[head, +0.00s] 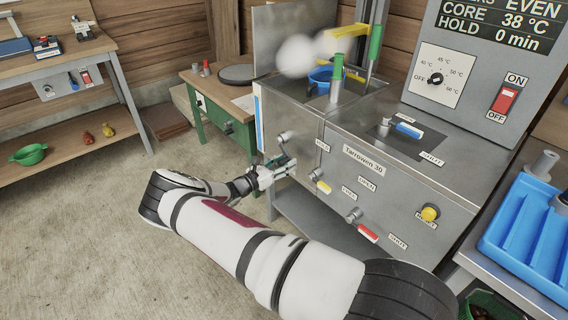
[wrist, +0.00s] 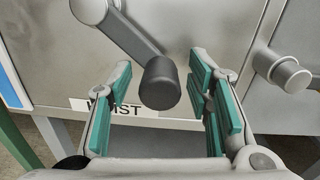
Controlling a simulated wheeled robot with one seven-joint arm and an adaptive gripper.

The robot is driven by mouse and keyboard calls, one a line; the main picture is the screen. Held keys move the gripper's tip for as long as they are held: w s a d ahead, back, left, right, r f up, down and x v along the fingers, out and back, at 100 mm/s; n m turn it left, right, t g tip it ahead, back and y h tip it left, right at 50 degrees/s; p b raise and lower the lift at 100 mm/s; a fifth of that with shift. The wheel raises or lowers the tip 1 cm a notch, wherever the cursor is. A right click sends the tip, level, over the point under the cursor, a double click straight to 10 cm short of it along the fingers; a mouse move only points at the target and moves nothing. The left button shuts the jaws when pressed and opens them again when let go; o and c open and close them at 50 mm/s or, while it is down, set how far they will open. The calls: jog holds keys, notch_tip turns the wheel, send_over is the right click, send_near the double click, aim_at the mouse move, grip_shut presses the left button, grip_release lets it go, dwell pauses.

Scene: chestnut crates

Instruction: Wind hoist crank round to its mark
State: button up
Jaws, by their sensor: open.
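The hoist crank (wrist: 128,40) is on the front of the grey steel machine (head: 388,180). In the wrist view its grey arm slopes down and right from a round hub to a dark cylindrical handle (wrist: 160,86). My gripper (wrist: 163,78) is open, with teal pads on either side of the handle and gaps showing. In the head view my gripper (head: 277,166) is at the machine's left front, just below the crank hub (head: 285,136), and hides the handle. The HOIST label (wrist: 118,107) is partly covered by my left finger. I cannot make out the crank's mark.
A second grey knob (wrist: 286,72) stands right of my gripper. Yellow (head: 323,187) and red (head: 368,234) levers and a yellow button (head: 430,213) stick out of the front. A green bench (head: 222,125) stands behind left. The floor at left is clear.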

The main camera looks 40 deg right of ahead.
jog(key=shift+d, duration=0.1)
jog(key=c, duration=1.1)
jog(key=shift+s, duration=0.1)
jog(key=shift+f+m, duration=0.15)
jog(key=shift+m, duration=0.15)
